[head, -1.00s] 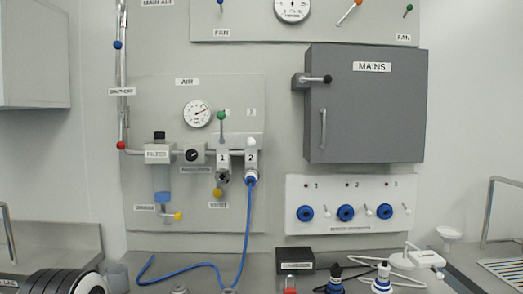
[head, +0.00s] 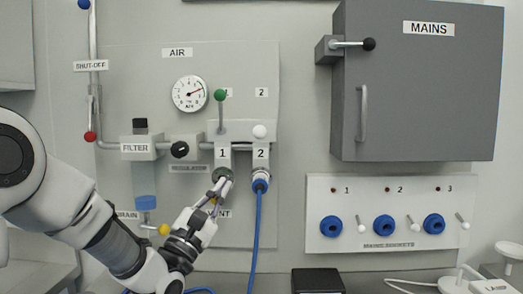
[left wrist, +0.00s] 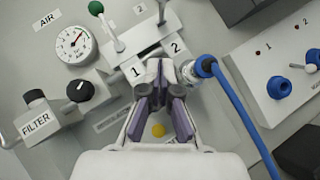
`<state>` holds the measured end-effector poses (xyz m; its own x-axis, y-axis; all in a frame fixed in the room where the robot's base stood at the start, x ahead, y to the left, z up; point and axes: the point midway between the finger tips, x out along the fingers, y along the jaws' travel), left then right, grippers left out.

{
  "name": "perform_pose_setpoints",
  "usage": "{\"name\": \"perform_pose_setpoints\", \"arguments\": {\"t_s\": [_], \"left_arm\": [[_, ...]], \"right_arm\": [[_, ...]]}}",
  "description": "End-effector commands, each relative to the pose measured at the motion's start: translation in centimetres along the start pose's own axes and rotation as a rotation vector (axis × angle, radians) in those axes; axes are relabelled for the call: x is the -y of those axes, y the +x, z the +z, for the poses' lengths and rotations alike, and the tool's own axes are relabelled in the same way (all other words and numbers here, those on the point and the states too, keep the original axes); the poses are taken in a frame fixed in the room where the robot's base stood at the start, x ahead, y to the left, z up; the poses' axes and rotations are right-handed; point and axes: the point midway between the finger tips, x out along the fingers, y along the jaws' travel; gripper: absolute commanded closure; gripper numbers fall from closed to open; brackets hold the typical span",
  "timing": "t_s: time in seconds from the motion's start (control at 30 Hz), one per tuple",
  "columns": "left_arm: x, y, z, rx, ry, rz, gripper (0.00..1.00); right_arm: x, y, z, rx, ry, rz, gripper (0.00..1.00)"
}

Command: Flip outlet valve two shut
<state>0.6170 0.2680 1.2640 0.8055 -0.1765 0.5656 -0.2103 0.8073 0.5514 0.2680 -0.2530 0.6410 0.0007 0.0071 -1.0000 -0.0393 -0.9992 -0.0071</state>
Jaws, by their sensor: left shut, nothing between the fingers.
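Outlet valve two has a white knob (head: 260,131) above the label 2 on the air panel; its lever seems to point out from the wall rather than up. Its blue hose connector (head: 260,181) hangs below, and shows in the left wrist view (left wrist: 205,67). Outlet valve one's green knob (head: 220,95) stands up on its lever, also in the left wrist view (left wrist: 96,8). My left gripper (head: 222,188) is shut and empty, its tips in front of outlet one's lower end, left of the blue connector. Whether they touch is unclear. My right gripper is not in view.
The blue hose (head: 255,235) runs down just right of my left gripper. The yellow vent knob (left wrist: 158,130) lies behind the fingers. The regulator knob (head: 180,149) and gauge (head: 189,93) are to the left. The mains box (head: 418,90) juts out at right.

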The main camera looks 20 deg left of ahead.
Motion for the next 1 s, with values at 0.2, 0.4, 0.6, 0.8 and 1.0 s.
{"name": "perform_pose_setpoints", "arguments": {"t_s": [0.2, 0.4, 0.6, 0.8, 1.0], "left_arm": [[0.1, 0.2, -0.1, -0.003, 0.002, -0.002, 1.0], [0.0, 2.8, 0.1, -0.002, 0.005, -0.003, 1.0], [0.0, 7.2, 0.1, -0.002, 0.005, -0.004, 1.0], [-0.1, 11.2, 1.0, -0.001, 0.005, -0.004, 1.0], [0.1, 12.7, 2.5, -0.005, 0.003, -0.003, 1.0]], "right_arm": [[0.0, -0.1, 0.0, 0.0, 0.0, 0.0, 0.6], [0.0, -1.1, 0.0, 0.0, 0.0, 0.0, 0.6], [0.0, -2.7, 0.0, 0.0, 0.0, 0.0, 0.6], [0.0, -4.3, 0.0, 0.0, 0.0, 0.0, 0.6], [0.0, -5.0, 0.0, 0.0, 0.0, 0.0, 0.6]]}}
